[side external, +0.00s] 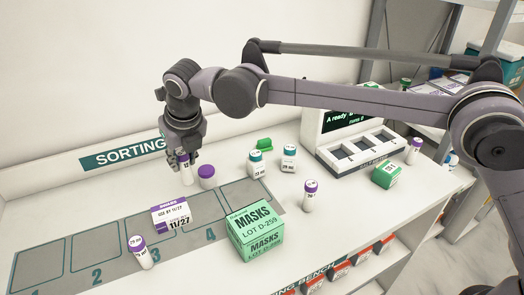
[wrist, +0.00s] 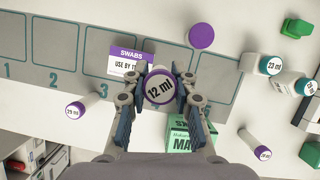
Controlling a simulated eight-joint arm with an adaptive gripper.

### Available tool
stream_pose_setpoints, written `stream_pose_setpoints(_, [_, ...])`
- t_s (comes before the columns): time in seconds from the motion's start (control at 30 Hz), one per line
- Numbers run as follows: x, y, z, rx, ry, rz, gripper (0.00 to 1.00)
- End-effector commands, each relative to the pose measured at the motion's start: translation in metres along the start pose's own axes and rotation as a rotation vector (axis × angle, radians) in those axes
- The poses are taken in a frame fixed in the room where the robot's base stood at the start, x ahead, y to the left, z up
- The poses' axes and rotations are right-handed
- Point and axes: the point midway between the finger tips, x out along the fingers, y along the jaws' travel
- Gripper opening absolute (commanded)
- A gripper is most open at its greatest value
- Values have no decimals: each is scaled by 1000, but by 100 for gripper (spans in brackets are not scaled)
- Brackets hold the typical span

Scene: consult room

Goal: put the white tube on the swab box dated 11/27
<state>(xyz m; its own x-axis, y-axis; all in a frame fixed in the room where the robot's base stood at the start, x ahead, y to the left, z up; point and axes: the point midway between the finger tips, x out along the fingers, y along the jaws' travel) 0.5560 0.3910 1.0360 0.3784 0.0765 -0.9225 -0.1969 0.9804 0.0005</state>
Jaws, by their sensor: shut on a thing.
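My gripper (side external: 184,160) is shut on a white tube (side external: 187,176) with a purple-rimmed top. In the wrist view my gripper (wrist: 160,100) has a finger on each side of the tube (wrist: 159,88), whose top reads 12 ml. The tube is upright and looks raised. The white and purple swab box (side external: 172,215), marked 11/27, lies on the grey mat near slots 3 and 4. In the wrist view the swab box (wrist: 128,62) shows "SWABS" and part of its date; the tube and a finger hide its right part. The tube looks apart from the box.
A green masks box (side external: 256,232) stands right of the swab box. A purple-topped item (side external: 207,177) is close beside the held tube. Other tubes stand around: one purple-capped (side external: 140,252) at front left, another (side external: 310,196) at right, and teal-capped ones (side external: 256,164) behind. Slots 1 and 2 are clear.

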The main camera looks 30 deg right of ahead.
Motion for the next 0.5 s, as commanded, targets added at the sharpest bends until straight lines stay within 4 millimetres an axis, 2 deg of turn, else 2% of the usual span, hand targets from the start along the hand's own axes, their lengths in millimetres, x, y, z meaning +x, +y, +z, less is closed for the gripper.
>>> stream_pose_setpoints(0.1, [11,19,-3,-2,1,0,8])
stream_pose_setpoints(0.2, [16,27,-4,0,1,0,8])
stream_pose_setpoints(0.37, [25,30,-8,1,1,-1,8])
stream_pose_setpoints(0.5, [43,30,-15,1,1,0,8])
